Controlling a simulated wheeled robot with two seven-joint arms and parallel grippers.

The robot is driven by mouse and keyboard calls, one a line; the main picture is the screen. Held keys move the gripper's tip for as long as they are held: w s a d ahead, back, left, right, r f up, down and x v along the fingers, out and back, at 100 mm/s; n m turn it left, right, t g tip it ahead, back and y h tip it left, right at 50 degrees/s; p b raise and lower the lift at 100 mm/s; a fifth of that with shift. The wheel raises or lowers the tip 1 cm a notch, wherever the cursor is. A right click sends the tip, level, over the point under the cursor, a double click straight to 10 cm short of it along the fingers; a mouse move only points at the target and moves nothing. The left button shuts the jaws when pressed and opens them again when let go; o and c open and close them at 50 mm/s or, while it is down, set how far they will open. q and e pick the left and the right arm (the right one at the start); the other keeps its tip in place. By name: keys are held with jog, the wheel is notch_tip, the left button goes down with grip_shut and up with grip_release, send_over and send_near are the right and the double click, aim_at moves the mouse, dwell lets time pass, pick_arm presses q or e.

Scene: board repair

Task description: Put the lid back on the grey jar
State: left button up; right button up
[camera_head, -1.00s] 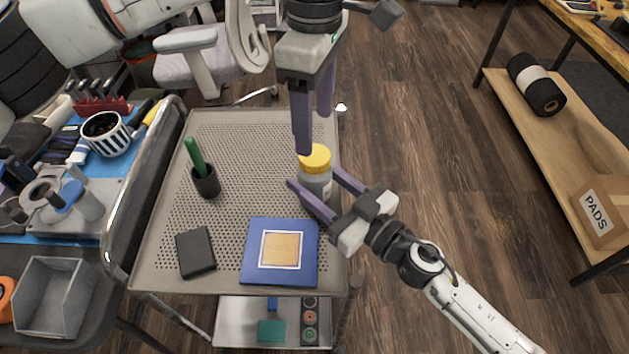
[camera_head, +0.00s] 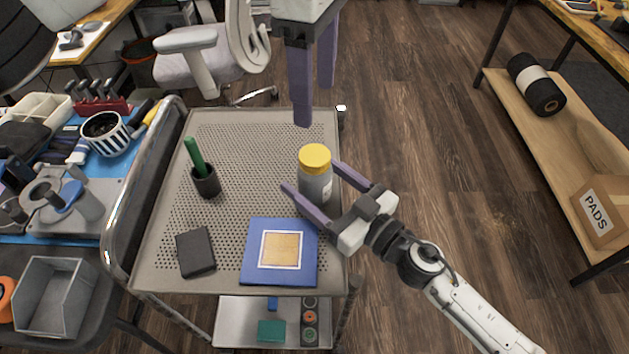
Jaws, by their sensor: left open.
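The grey jar (camera_head: 315,188) stands upright near the right edge of the perforated cart top. The yellow lid (camera_head: 315,157) sits on its mouth and looks level; I cannot tell whether it is screwed down. My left gripper (camera_head: 314,105) is open and empty, its fingers pointing down, above and behind the jar and apart from the lid. My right gripper (camera_head: 310,175) reaches in from the lower right, with one finger on each side of the jar body. Its fingers look spread, with the jar between them. The near finger hides part of the jar's lower side.
On the cart top (camera_head: 235,130) are a black cup (camera_head: 206,182) with a green pen, a dark box (camera_head: 196,252) and a blue board (camera_head: 255,276) in front of the jar. A cluttered tool bench (camera_head: 60,180) stands at left. The cart's back is clear.

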jog(key=v, duration=1)
jog(key=shift+s+b, duration=0.15)
jog(key=shift+b, duration=0.15)
jog(key=shift+r, duration=0.1)
